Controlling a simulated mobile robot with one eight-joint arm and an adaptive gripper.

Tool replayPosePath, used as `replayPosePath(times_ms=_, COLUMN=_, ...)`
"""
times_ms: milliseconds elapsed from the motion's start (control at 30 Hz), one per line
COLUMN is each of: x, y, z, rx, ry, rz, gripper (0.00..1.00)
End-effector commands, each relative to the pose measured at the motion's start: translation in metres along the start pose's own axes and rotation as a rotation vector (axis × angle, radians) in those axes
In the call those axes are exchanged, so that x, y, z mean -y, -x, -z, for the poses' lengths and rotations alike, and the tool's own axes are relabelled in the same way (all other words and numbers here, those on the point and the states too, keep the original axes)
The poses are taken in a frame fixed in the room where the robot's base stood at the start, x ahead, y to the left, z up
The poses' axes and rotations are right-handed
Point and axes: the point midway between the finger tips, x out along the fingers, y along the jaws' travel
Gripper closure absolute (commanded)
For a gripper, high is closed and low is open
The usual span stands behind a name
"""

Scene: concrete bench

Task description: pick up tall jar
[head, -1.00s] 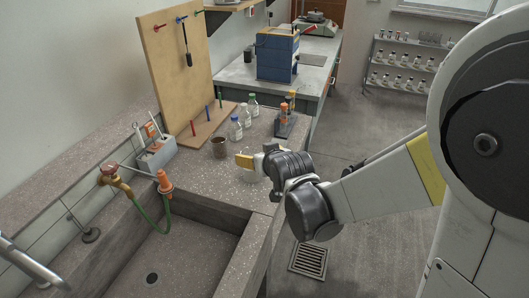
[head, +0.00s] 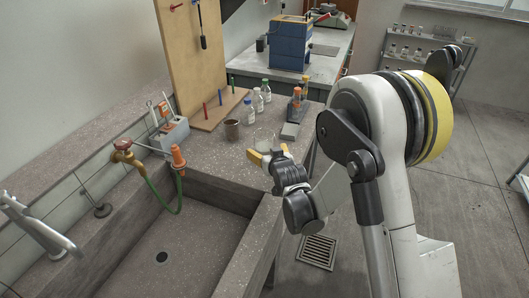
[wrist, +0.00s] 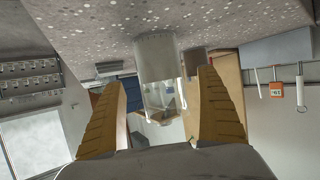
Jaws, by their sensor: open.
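A clear glass jar (head: 264,138), which looks like the tall jar, stands upright on the speckled bench near its right edge. My gripper (head: 271,154) is open and empty, with its yellow fingers just in front of the jar and partly covering its lower part. In the wrist view, which is upside down, the jar (wrist: 158,62) shows in the gap between the two spread fingers. No contact shows. I cannot tell how far the fingertips reach around it.
A brown cup (head: 232,130) stands left of the jar. Several capped bottles (head: 257,102) are behind it, and a rack with orange-topped items (head: 294,110) is behind right. The sink (head: 165,245) opens in front. A pegboard (head: 192,55) rises at the back left.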

Motion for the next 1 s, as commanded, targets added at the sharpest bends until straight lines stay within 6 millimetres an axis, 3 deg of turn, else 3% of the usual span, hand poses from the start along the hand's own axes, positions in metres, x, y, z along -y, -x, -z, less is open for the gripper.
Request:
replayPosePath(times_ms=200, x=0.001, y=-0.034, z=-0.003, rx=0.000, ry=0.000, rz=0.000, gripper=0.14)
replayPosePath(times_ms=467, x=0.001, y=-0.038, z=-0.001, rx=0.000, ry=0.000, rz=0.000, gripper=0.14)
replayPosePath(times_ms=500, x=0.001, y=-0.038, z=-0.001, rx=0.000, ry=0.000, rz=0.000, gripper=0.16)
replayPosePath(times_ms=700, x=0.001, y=-0.038, z=-0.001, rx=0.000, ry=0.000, rz=0.000, gripper=0.78)
replayPosePath(times_ms=733, x=0.001, y=-0.038, z=-0.001, rx=0.000, ry=0.000, rz=0.000, gripper=0.82)
replayPosePath(times_ms=1000, x=0.001, y=-0.037, z=0.001, rx=0.000, ry=0.000, rz=0.000, gripper=0.82)
